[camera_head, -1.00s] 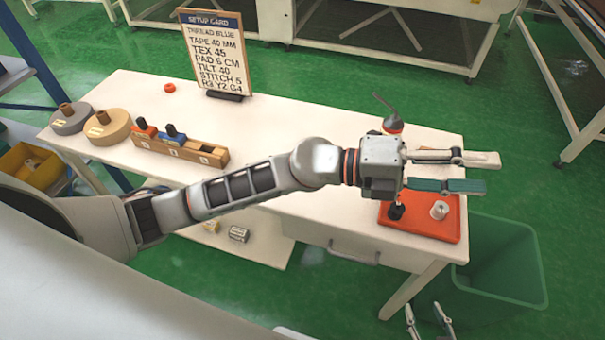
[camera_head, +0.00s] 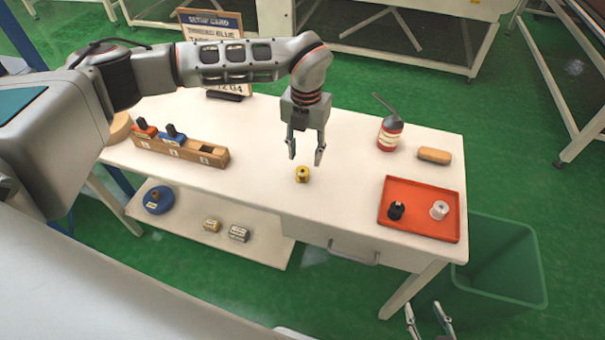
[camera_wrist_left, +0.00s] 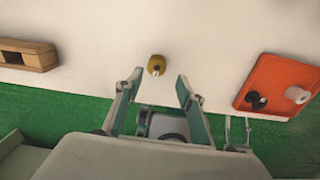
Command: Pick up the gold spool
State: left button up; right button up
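The gold spool (camera_head: 303,174) stands on the white table, near the middle, with bare tabletop around it. My left gripper (camera_head: 306,158) is open and points down just above and behind the spool in the head view. Its fingers are apart and nothing is between them. In the left wrist view the spool (camera_wrist_left: 156,65) shows beyond the open fingertips (camera_wrist_left: 158,82), roughly centred between them. My right gripper (camera_head: 428,318) shows only at its fingertips at the bottom edge, apart and empty, below the table's front edge.
An orange tray (camera_head: 420,226) with a black and a white spool lies at the right. A wooden block (camera_head: 190,150) with coloured pieces is at the left. A green bin (camera_head: 500,262) is beside the table.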

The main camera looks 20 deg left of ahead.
aim_at(303, 169)
pick_arm(q)
jog(key=f, duration=0.6)
jog(key=shift+a+f, duration=0.2)
jog(key=shift+f, duration=0.2)
jog(key=shift+c, duration=0.3)
jog(key=c, duration=0.8)
